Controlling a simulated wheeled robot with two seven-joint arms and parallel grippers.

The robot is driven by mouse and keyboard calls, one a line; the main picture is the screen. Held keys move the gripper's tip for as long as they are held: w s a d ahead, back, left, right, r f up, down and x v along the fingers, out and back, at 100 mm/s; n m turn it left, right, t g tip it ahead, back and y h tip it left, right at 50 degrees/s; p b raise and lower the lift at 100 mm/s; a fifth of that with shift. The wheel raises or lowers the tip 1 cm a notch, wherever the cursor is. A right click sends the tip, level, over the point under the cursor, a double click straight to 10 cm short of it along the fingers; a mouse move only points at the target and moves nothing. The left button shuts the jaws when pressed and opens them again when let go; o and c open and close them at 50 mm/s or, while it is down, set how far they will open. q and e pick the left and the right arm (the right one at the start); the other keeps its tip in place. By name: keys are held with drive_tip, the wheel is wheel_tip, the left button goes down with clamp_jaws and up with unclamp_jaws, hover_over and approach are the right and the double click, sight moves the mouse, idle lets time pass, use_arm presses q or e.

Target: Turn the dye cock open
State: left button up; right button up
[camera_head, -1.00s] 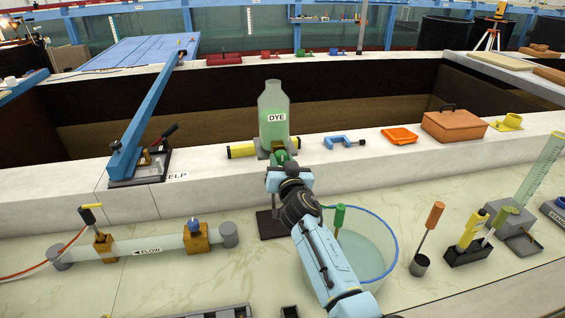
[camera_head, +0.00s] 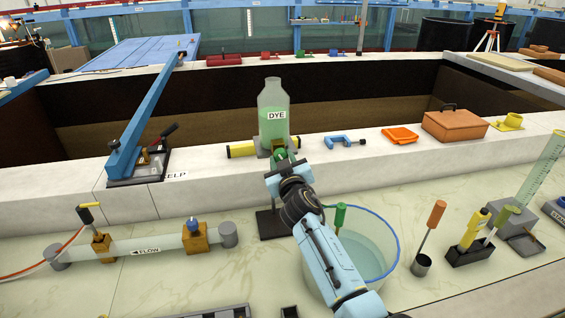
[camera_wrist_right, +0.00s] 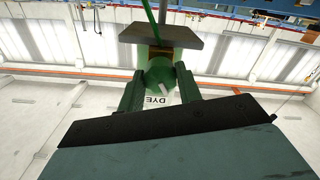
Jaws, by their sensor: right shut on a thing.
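The dye bottle (camera_head: 273,112), clear with green liquid and a DYE label, stands upright on its stand at the edge of the white ledge. The green dye cock (camera_head: 281,151) sits below the bottle, partly hidden by my gripper. My right gripper (camera_head: 283,162) reaches up to it from the front. In the right wrist view the two fingers (camera_wrist_right: 158,90) are on either side of the round green cock (camera_wrist_right: 159,72), shut on it. A small pale mark shows on the cock's face. My left gripper is not in view.
A glass beaker with a blue rim (camera_head: 397,240) stands beside my right forearm. A yellow cylinder (camera_head: 241,150) lies left of the bottle. A blue clamp (camera_head: 343,141) and an orange box (camera_head: 454,125) sit on the ledge. A flow tube (camera_head: 150,247) lies at left.

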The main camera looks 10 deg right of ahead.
drive_tip(key=n, duration=1.2)
idle(0.4)
drive_tip(key=o, duration=1)
drive_tip(key=shift+s, duration=0.1)
drive_tip(key=s, duration=1.3)
drive_tip(key=shift+s, duration=0.1)
